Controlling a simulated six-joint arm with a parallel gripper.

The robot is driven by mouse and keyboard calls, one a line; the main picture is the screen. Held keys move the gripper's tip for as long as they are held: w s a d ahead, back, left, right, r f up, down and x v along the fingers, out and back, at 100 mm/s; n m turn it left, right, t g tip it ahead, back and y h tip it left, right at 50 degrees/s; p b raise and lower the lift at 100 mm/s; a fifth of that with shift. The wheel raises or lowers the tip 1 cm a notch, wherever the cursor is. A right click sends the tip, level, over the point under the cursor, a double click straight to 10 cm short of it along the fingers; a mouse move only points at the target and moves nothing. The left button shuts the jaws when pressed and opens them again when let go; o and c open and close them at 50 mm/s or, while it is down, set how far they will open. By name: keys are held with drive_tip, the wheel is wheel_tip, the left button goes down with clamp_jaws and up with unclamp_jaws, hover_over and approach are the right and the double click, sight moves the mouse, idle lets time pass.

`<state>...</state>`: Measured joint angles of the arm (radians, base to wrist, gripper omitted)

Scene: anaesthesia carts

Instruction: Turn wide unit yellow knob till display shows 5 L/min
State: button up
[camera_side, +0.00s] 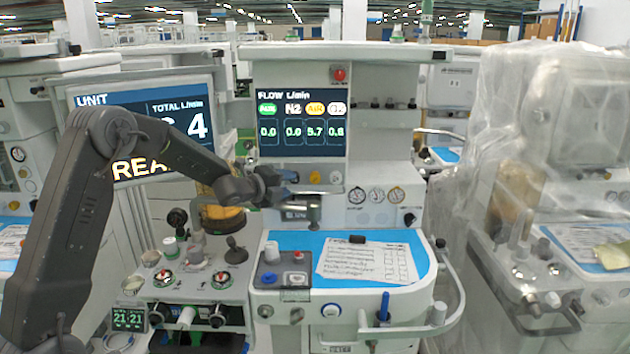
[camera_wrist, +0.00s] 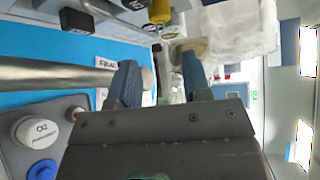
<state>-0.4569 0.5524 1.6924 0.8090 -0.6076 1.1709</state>
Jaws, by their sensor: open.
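The wide unit's display (camera_side: 303,120) is headed FLOW L/min. Under its yellow AIR label it reads about 5.7; the others look like 0.0, 0.0 and 0.6. The yellow knob (camera_side: 314,177) is on the panel below the display, just right of my gripper (camera_side: 283,186). In the wrist view the yellow knob (camera_wrist: 160,11) is at the top edge, beyond the fingertips and not between them. My gripper (camera_wrist: 162,72) is open, with its blue-grey fingers spread. A pale knob-like part shows beside the left finger. My gripper hides part of the knob row; contact cannot be told.
A white knob (camera_side: 335,177) is close to the yellow one's right. Below are a blue worktop (camera_side: 285,240) with a paper sheet (camera_side: 367,260) and a grey block (camera_side: 283,273) with an O2 knob. A second screen (camera_side: 150,110) stands left, partly behind my arm.

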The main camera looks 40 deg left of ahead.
sight(316, 181)
drive_tip(key=x, duration=1.1)
drive_tip(key=shift+w, duration=0.35)
drive_tip(key=c, duration=0.6)
drive_tip(key=shift+c, duration=0.2)
drive_tip(key=shift+d+f+m+g, duration=0.25)
drive_tip(key=shift+m+g, duration=0.25)
drive_tip(key=shift+g, duration=0.2)
drive_tip(key=shift+a+y, duration=0.1)
drive_tip(key=shift+y, duration=0.2)
